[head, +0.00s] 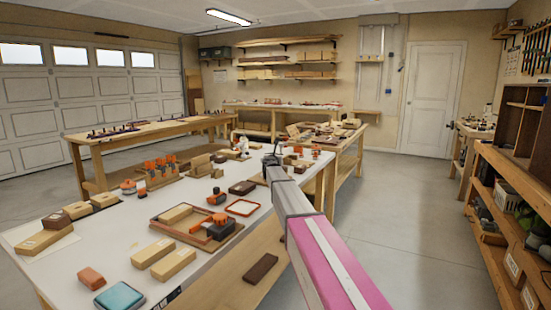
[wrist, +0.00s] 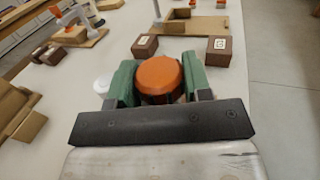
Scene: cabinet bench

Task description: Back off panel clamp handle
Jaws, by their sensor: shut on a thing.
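The panel clamp handle looks like an orange round knob (wrist: 160,76) in the wrist view, seen from above at close range. My gripper (wrist: 160,84) has its two green fingers on the left and right of the knob and is shut on it. The knob sits between the fingers, and the clamp body under it is hidden by the knob and gripper. In the head view my gripper (head: 272,162) is over the far right part of the white bench (head: 120,240); the knob cannot be made out there.
Two brown labelled blocks (wrist: 145,46) (wrist: 218,50) stand just beyond the fingers in the wrist view. A round white piece (wrist: 102,84) lies left of the gripper. A wooden tray (wrist: 205,26) is farther back. Orange clamps (head: 160,165) stand left on the bench.

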